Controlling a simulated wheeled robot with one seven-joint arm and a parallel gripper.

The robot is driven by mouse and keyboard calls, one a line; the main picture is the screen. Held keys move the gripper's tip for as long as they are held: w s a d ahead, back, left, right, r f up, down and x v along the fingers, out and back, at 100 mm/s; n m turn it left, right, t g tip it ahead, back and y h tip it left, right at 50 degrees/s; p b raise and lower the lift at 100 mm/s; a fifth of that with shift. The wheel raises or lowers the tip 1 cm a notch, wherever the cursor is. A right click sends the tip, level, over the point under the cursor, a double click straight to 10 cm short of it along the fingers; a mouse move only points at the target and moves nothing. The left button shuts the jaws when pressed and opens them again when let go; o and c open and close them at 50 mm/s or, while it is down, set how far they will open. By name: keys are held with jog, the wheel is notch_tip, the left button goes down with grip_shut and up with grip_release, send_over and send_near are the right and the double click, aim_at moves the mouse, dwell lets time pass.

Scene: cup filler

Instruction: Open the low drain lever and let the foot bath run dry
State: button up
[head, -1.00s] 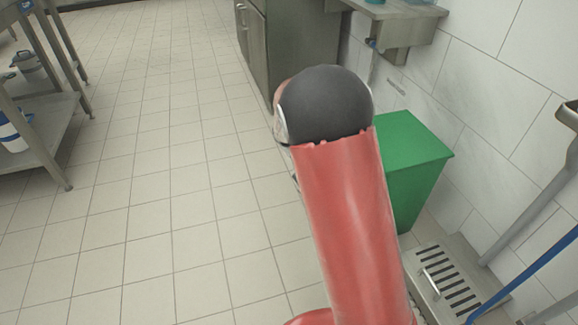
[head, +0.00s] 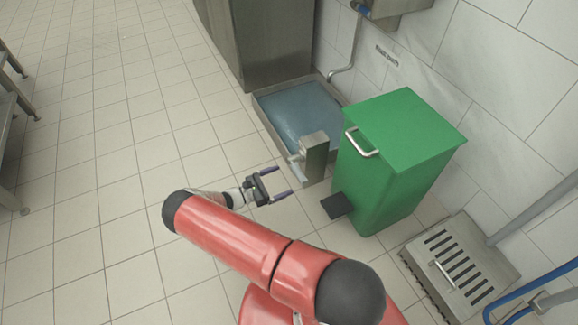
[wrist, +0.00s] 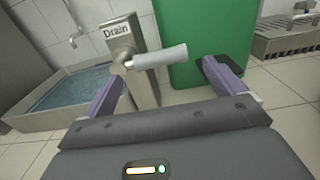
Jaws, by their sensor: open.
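The foot bath (head: 262,103) is a low metal basin on the floor with blue water in it; it also shows in the wrist view (wrist: 42,121). A metal post (head: 316,155) stands at its near corner, marked "Drain" in the wrist view (wrist: 122,45). The drain lever (wrist: 158,57) is a light grey handle that sticks out sideways from the post, to the right in the wrist view; in the head view the lever (head: 295,168) is small. My gripper (head: 284,182) is open and empty, just short of the lever. In the wrist view its purple fingers (wrist: 167,88) lie either side below the lever, apart from it.
A green bin (head: 400,150) with a black pedal (head: 337,205) stands close right of the post. A tap pipe (head: 345,72) hangs above the bath.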

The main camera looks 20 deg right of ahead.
aim_at(297, 175)
jog(key=d+p, duration=0.1)
jog(key=d, duration=0.6)
jog(key=shift+w+d, duration=0.1)
jog(key=shift+d, duration=0.3)
jog(key=shift+c, duration=0.2)
